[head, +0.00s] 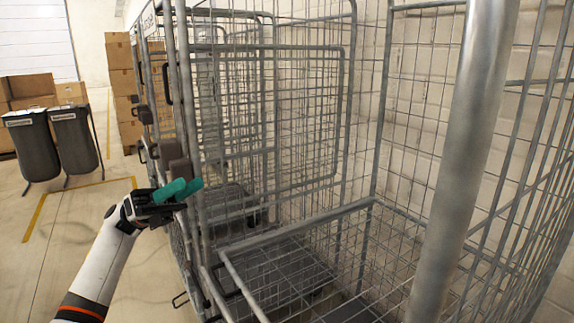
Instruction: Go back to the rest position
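My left gripper (179,190) has teal fingertips and a black body on a white arm. It is beside the near left upright of the metal mesh roll cage (230,246). The two fingertips overlap in this view, so I cannot tell whether they are open or shut, or whether they touch the cage. I see no garment or other item at the fingers. My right gripper is not in view.
More mesh cages stand in a row against the pale brick wall (412,125). A thick grey post (464,150) rises close on the right. Two dark bins (76,140) and stacked cardboard boxes (120,75) stand at the back left. Floor between bins and cages is clear.

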